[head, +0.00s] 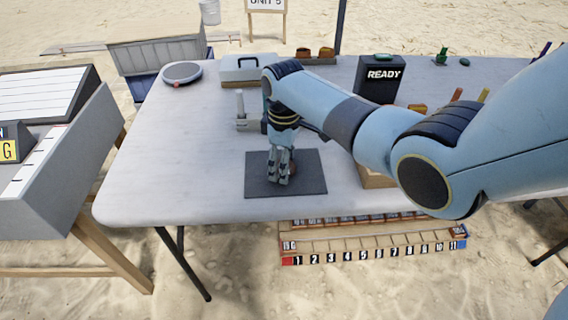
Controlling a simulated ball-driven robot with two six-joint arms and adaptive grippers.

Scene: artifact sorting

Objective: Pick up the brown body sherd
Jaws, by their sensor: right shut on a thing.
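A reddish-brown piece (292,169), which looks like the brown body sherd, shows only in part behind the fingers of my right gripper (281,179). It is at the dark grey mat (311,184) on the white table. My right gripper points down over the middle of the mat and is shut on this piece. I cannot tell whether the piece touches the mat. My left gripper is not in view.
A black READY box (381,78), a toolbox (248,68) and a round scale-like disc (182,73) stand at the back of the table (170,150). A numbered tray (375,257) lies below the front edge. The table's left part is clear.

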